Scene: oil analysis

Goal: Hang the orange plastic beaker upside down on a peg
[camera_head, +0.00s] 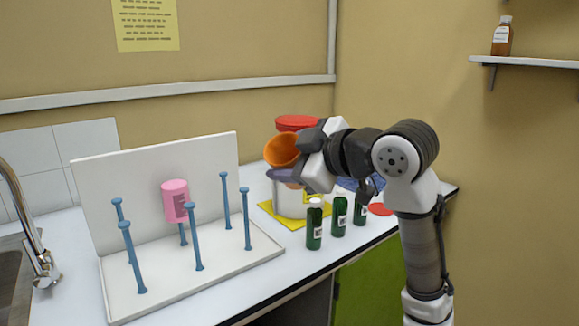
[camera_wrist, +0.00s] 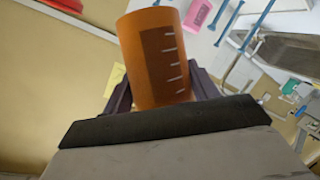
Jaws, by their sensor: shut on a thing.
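The orange plastic beaker (camera_head: 283,150) is held in my gripper (camera_head: 290,160), above the counter and to the right of the peg rack. Its open mouth shows in the head view, tilted up and to the left. In the wrist view the beaker (camera_wrist: 157,58) stands between the two dark fingers, with its graduation marks facing the camera. The white rack (camera_head: 190,275) has several upright blue pegs (camera_head: 246,218). A pink beaker (camera_head: 175,200) hangs upside down on a back peg. The other pegs are bare.
A white container with a red lid (camera_head: 296,123) stands on a yellow mat (camera_head: 290,220) behind my gripper. Three green bottles (camera_head: 338,215) stand near the counter's front edge. A sink with a tap (camera_head: 25,225) is at the far left.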

